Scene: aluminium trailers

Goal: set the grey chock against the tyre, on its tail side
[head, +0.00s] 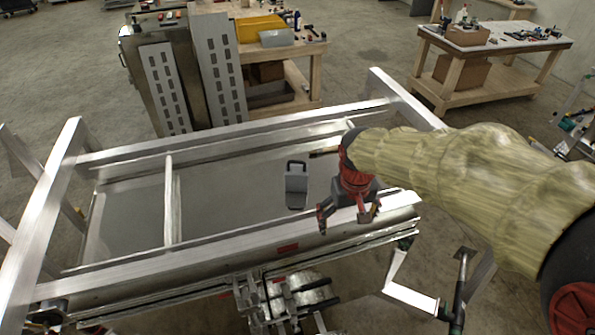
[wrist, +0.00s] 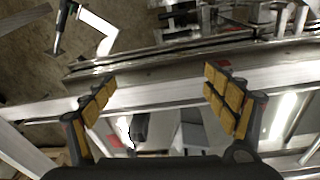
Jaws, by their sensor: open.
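A grey chock-like block with a dark handle loop (head: 296,188) lies on the grey surface inside the aluminium trailer frame. My gripper (head: 348,214) is open and empty, above the near rail, to the right of the block and apart from it. In the wrist view the spread yellow-padded fingers (wrist: 160,92) have the rail running across between them. A grey shape (wrist: 193,136) beyond the rail there seems to be the same block, partly cut off by my gripper body. I cannot make out a tyre clearly in either view.
The near rail (head: 180,268) and a crossbar (head: 169,205) border the trailer's open inside. Metal fittings (head: 300,290) sit below the near rail, with a bent white handle (head: 408,290) to their right. A workbench (head: 495,38) and a cluttered wooden bench (head: 300,48) stand behind.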

